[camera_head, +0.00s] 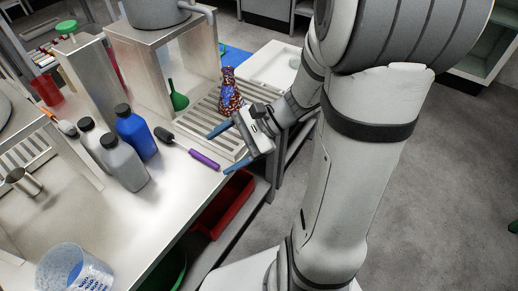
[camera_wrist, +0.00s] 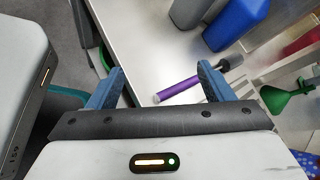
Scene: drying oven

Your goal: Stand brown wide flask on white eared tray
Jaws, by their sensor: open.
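A brown flask (camera_head: 231,97) with blue and white patches and a wide base stands upright at the slatted metal rack (camera_head: 203,118) in the head view. A white tray (camera_head: 268,68) lies behind it to the right, at the far end of the bench; my arm is close to its right side, and I cannot make out its ears. My gripper (camera_head: 219,154) is open and empty, nearer the camera than the flask and apart from it.
A purple-handled tool (camera_head: 204,159) lies near my fingers, also in the wrist view (camera_wrist: 179,90). Blue (camera_head: 136,131) and grey (camera_head: 123,162) bottles stand left. A green funnel (camera_head: 178,99) and metal stand (camera_head: 157,55) are beside the rack. A red bin (camera_head: 231,203) sits below the bench edge.

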